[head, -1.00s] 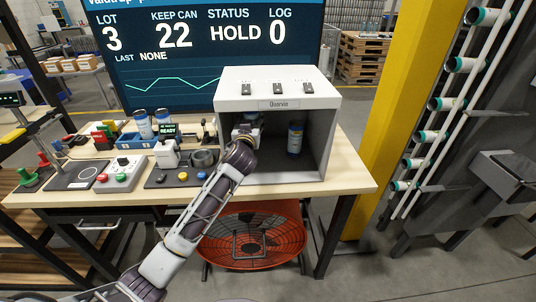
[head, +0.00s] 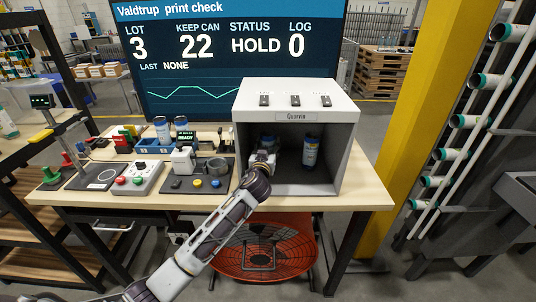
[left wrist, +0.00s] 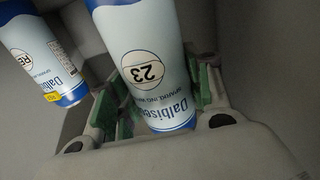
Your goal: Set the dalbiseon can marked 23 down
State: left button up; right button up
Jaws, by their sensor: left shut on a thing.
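The dalbiseon can marked 23 (left wrist: 158,52) is light blue and white with a dark blue band. In the left wrist view it sits between the green-padded fingers of my left gripper (left wrist: 163,98), which is shut on it. In the head view, my left gripper (head: 263,157) is inside the left part of the open grey cabinet (head: 339,160), and the held can (head: 268,143) is mostly hidden behind it. I cannot tell whether the can's base touches the cabinet floor. My right gripper is not in view.
A second Dalbiseon can (head: 310,151) stands to the right inside the cabinet; it also shows at the left of the left wrist view (left wrist: 40,58).

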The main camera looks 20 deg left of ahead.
pick_arm(q)
notch_tip(320, 180, down, 3)
jog(key=shift+f, duration=0.35)
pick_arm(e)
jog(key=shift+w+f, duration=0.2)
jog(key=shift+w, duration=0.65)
pick_arm(q)
jog(key=o, duration=0.7)
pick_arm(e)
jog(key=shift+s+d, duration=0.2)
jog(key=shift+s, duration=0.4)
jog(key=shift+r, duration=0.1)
pick_arm(q)
jog(key=shift+s, duration=0.1)
